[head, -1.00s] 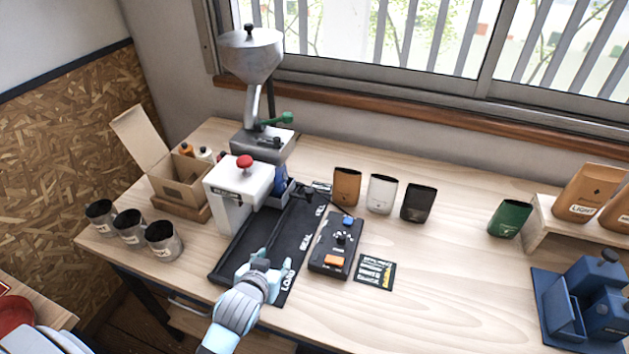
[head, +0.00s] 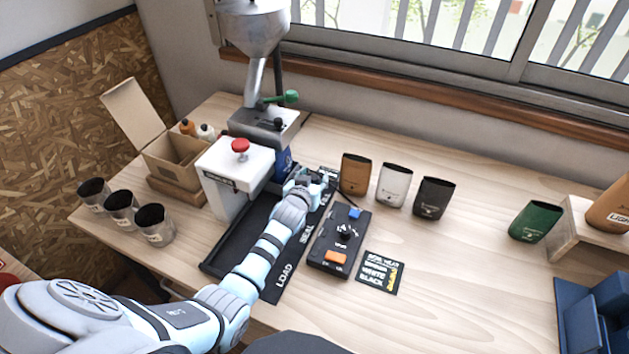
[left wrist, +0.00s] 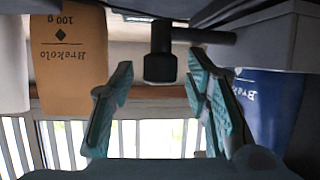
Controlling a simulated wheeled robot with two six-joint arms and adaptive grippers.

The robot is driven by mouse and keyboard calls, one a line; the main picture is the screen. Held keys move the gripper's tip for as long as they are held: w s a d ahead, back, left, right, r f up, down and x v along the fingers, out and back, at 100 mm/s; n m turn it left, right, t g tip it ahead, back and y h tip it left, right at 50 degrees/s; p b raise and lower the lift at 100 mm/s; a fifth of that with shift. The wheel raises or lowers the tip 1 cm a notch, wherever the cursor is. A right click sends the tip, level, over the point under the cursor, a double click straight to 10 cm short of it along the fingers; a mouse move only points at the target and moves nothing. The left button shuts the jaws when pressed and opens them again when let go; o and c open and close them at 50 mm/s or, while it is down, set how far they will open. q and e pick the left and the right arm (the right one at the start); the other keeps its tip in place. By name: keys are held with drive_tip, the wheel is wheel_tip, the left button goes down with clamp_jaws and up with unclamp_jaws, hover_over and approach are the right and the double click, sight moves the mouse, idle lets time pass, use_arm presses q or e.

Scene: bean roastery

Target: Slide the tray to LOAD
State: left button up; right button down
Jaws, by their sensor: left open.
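The black track (head: 222,262) runs along the table, with LOAD marked at its near end and SEAL farther back. The tray is mostly hidden behind my left gripper (head: 308,181) in the head view. A blue bag (head: 283,163) shows beside the gripper, between the white sealer and the grinder; it also appears at the right of the left wrist view (left wrist: 262,108). My left gripper is open near the track's far end. In the left wrist view, a black knob on a bar (left wrist: 160,64) lies between its spread fingers, with gaps on both sides. My right gripper is out of view.
The white sealer (head: 228,185) with a red knob stands left of the track. A control box (head: 330,262) lies close on the right. The grinder (head: 262,125) stands behind. Brown (head: 356,174), white and black bags stand to the right. Cups stand at left.

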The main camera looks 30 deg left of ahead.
use_arm(q)
drive_tip(key=shift+w+a+f, duration=0.1)
drive_tip(key=shift+w+f, duration=0.2)
drive_tip(key=shift+w, duration=0.35)
drive_tip(key=shift+s+r, duration=0.3)
drive_tip(key=shift+c, duration=0.4)
drive_tip(key=shift+f, duration=0.1)
clamp_jaws()
